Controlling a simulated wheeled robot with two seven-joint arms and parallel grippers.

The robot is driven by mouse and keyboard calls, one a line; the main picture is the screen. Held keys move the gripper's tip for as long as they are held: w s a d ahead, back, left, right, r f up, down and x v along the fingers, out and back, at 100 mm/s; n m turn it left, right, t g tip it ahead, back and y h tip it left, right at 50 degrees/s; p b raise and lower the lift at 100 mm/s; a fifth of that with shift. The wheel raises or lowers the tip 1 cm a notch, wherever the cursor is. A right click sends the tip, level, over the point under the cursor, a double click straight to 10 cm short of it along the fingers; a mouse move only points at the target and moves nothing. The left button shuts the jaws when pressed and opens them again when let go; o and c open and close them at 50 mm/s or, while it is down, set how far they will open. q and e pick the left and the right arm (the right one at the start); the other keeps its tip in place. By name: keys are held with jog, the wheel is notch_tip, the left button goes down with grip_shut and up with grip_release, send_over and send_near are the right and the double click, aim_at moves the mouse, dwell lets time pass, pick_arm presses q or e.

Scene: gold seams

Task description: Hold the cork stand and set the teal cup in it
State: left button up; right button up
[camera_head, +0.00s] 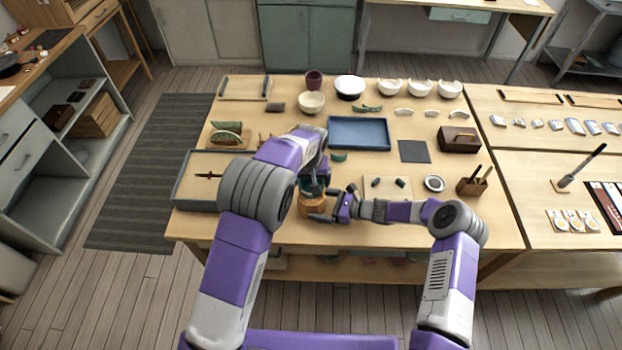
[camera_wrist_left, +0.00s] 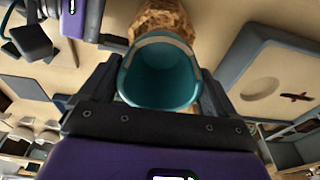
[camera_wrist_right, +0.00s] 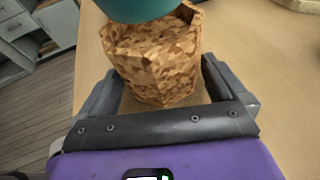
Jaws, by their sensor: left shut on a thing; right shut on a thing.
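The cork stand (camera_head: 312,201) is upright near the table's front edge, a mottled brown block that also shows in the right wrist view (camera_wrist_right: 155,70). My right gripper (camera_head: 330,208) is shut on the stand from the right side, its fingers on either side of it. The teal cup (camera_wrist_left: 160,72) is between the fingers of my left gripper (camera_wrist_left: 160,85), which is shut on it. In the right wrist view the cup (camera_wrist_right: 138,8) is at the stand's top opening. How deep it sits in the stand is hidden. In the head view my left arm partly covers the cup.
A blue tray (camera_head: 331,133) lies behind the stand. A grey-rimmed tray (camera_head: 180,190) is to the left. A small board (camera_head: 371,193) and a brown tool block (camera_head: 474,187) are to the right. Bowls stand along the back. The front right of the table is clear.

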pick_arm(q)
jog(key=shift+f, duration=1.6)
dwell(3.0)
jog(key=o, duration=0.7)
jog(key=shift+r, duration=0.1)
jog(key=shift+r, duration=2.9)
pick_arm(e)
jog(key=o, duration=0.3)
